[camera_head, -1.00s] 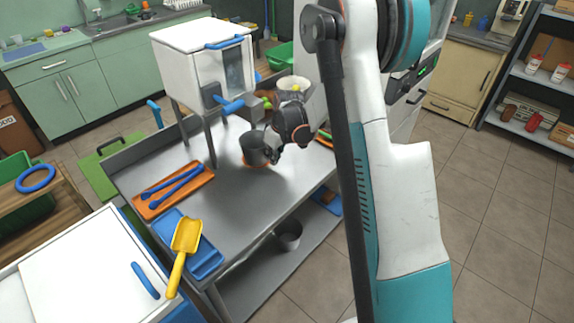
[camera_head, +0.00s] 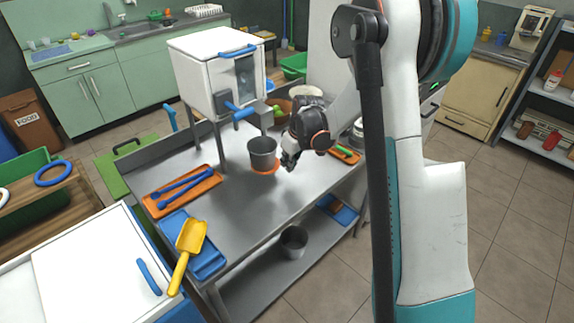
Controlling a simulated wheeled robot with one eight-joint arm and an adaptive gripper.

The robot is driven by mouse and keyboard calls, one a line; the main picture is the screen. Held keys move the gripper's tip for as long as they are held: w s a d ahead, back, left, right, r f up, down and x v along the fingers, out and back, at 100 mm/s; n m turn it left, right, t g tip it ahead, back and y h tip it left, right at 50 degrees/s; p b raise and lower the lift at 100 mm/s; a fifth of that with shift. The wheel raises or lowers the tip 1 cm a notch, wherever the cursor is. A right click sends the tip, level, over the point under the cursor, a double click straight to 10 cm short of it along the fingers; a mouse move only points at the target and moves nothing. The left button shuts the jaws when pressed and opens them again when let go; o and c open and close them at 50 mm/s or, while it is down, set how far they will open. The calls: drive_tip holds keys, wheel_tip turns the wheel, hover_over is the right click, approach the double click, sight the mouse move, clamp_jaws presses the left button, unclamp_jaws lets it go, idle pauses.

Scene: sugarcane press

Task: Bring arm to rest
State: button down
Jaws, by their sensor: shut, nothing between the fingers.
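My gripper (camera_head: 287,162) is at the end of my raised arm, above the steel table (camera_head: 235,205). Its fingers look closed and hold nothing. A grey metal cup (camera_head: 262,150) stands upright on an orange mat (camera_head: 264,168) just left of my gripper, with a small gap between them. The white press (camera_head: 205,75) with blue handles stands on legs over the table, behind and left of the cup. My arm covers part of the right side of the view.
An orange tray (camera_head: 208,185) with blue tongs and a blue tray (camera_head: 207,263) with a yellow scoop (camera_head: 189,242) lie on the table's left side. Another metal cup (camera_head: 294,240) is on the lower shelf. A white chest (camera_head: 95,268) stands at front left. Floor at right is clear.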

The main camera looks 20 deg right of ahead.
drive_tip(key=p+v, duration=0.2)
drive_tip(key=v, duration=0.5)
drive_tip(key=s+a+r+m+t, duration=0.1)
drive_tip(key=s+a+r, duration=0.3)
drive_tip(key=s+r, duration=0.35)
drive_tip(key=s+a+r+m+t, duration=0.1)
drive_tip(key=s+a+r, duration=0.4)
drive_tip(key=s+r, duration=0.3)
drive_tip(key=s+a+m+t+h, duration=0.1)
drive_tip(key=s+a+m+t, duration=0.1)
drive_tip(key=s, duration=1.1)
drive_tip(key=shift+s+a+r, duration=0.25)
drive_tip(key=shift+s+a, duration=0.05)
drive_tip(key=shift+a, duration=0.05)
